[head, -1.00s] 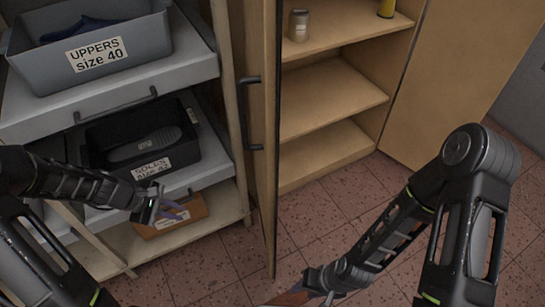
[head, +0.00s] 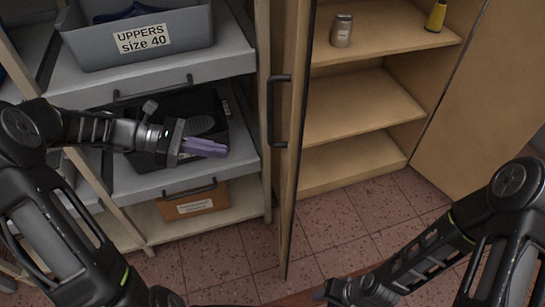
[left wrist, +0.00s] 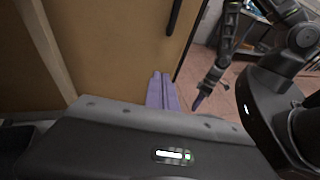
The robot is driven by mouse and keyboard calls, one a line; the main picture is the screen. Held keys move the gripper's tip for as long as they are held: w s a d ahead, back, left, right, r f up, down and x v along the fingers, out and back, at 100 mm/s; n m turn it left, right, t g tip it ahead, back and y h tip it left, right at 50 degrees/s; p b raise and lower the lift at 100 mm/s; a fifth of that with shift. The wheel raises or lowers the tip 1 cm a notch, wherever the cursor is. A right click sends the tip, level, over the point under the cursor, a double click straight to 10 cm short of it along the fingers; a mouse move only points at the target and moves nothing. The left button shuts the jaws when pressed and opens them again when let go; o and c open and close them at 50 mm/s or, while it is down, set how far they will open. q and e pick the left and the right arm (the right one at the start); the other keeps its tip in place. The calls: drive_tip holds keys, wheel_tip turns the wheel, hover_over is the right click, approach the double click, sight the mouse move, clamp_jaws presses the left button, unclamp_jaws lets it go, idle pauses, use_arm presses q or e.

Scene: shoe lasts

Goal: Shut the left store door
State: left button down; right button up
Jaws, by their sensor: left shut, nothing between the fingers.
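The left store door (head: 297,150) is a wooden panel standing open, seen almost edge-on in the head view. Black handle parts (head: 280,78) stick out from its left side. In the left wrist view the door panel (left wrist: 110,45) fills the upper left, with a black handle bar (left wrist: 175,15). My left gripper (head: 222,149) is shut and empty, its purple fingers pointing right toward the door from in front of the rack; the fingers show in the left wrist view (left wrist: 161,80) before the panel. I cannot tell whether they touch. My right gripper (head: 322,294) is low at the bottom edge, its jaws unclear.
The store (head: 350,105) is open, with a jar (head: 342,30) and a yellow bottle (head: 436,16) on its upper shelf. Its right door (head: 490,90) stands open. The rack at left holds a grey crate (head: 190,45), a black crate (head: 222,110) and an orange-brown box (head: 190,203). Bare floor lies below.

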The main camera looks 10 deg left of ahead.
use_arm(q)
drive_tip(key=r+b+x, duration=0.1)
drive_tip(key=b+x, duration=0.2)
drive_tip(key=x, duration=1)
drive_tip(key=shift+d, duration=0.4)
drive_tip(key=shift+w+f, duration=0.15)
